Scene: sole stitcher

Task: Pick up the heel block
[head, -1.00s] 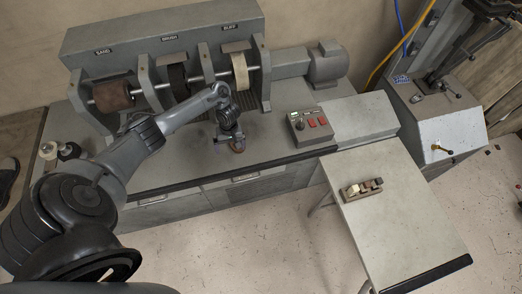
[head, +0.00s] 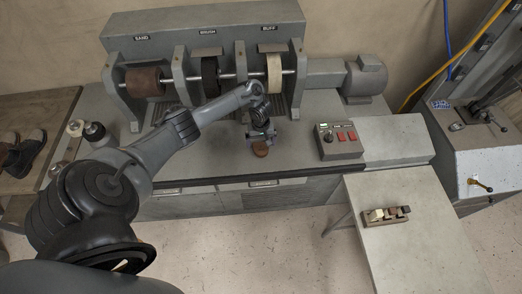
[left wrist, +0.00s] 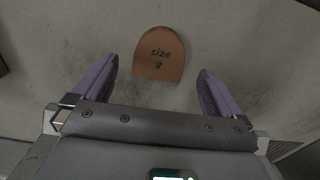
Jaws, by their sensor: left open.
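The heel block (head: 260,149) is a small brown piece, rounded at one end. It lies on the grey bench top below the buff wheel. My left gripper (head: 262,138) is open above and just behind the block in the head view. In the left wrist view its two purple fingers stand on either side of the block's near, straight edge, with gaps on both sides. Nothing is between the fingertips' pads in contact. My right gripper is not in view.
Behind the gripper stands the machine with sand (head: 145,82), brush (head: 209,76) and buff (head: 274,72) wheels. A control box (head: 338,141) with red buttons sits to the right. A side table (head: 402,250) holds a small rack (head: 386,215). Shoes (head: 24,152) are at the far left.

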